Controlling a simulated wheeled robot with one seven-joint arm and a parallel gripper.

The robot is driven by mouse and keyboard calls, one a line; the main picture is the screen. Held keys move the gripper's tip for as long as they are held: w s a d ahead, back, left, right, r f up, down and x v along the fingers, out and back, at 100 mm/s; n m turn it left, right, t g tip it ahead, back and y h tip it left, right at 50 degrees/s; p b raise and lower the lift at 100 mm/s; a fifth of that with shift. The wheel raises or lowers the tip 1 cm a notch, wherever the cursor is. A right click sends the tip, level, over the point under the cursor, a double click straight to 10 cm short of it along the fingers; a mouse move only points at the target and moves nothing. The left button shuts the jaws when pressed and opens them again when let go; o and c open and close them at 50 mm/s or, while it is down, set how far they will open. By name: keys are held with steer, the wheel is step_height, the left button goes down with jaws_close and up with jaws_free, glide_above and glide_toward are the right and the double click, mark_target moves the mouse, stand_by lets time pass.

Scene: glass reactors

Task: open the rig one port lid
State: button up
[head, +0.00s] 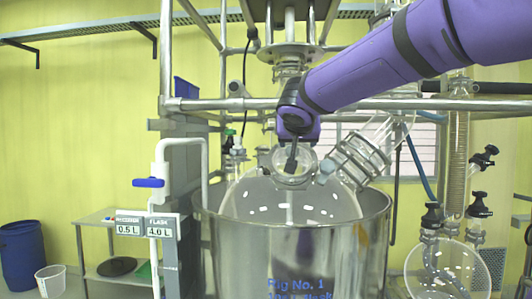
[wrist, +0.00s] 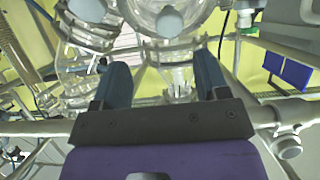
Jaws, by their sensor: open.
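Rig one is a clear glass reactor vessel (head: 285,203) inside a steel bath (head: 305,262) marked "Rig No. 1". A round glass port (head: 294,178) faces forward on the vessel's top; whether its lid is raised or closed I cannot tell. My gripper (head: 291,163) is in front of and above this port and partly covers it. In the wrist view my gripper (wrist: 162,70) has its two dark fingers spread apart, with clear glass necks (wrist: 168,20) beyond and between them. I see nothing held. The lid's edge and any handle are hard to make out.
Metal frame bars (head: 345,104) cross behind my arm. An angled glass neck (head: 358,160) stands close right of the port. A white pipe with a blue valve (head: 148,182) and a display (head: 146,227) stand at left. A glass column with black valves (head: 432,215) stands at right.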

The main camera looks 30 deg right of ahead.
steer(key=x, duration=0.7)
steer(key=w+x, duration=0.1)
steer(key=x, duration=0.3)
steer(key=shift+a+r, duration=0.4)
steer(key=shift+c, duration=0.3)
